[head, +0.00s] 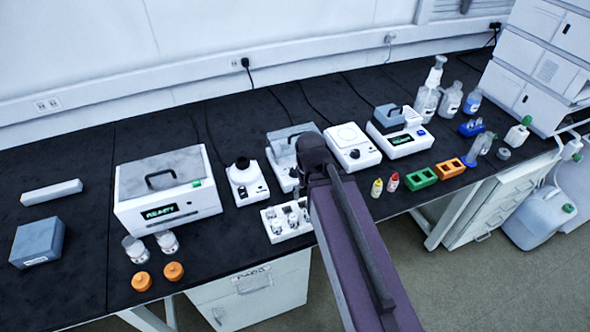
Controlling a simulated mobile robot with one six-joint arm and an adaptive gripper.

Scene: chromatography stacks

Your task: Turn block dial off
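A white heater unit (280,177) with a grey handled lid stands in the middle of the bench. A small dark dial shows low on its front, and my arm covers its right side. I cannot read the dial's setting. My arm reaches in from the bottom right and its dark far end is in front of this unit. My gripper cannot be made out; it is hidden beyond the arm. A white stirrer-like plate (349,134) with a black front knob stands just right of the arm. Which unit the task's block dial belongs to is not fully clear.
A white box with a lit green display (162,212) stands left, beside a vortex mixer (244,190). A vial rack (277,237) sits in front of the heater. Another display unit (403,143), orange and green racks, and bottles stand right.

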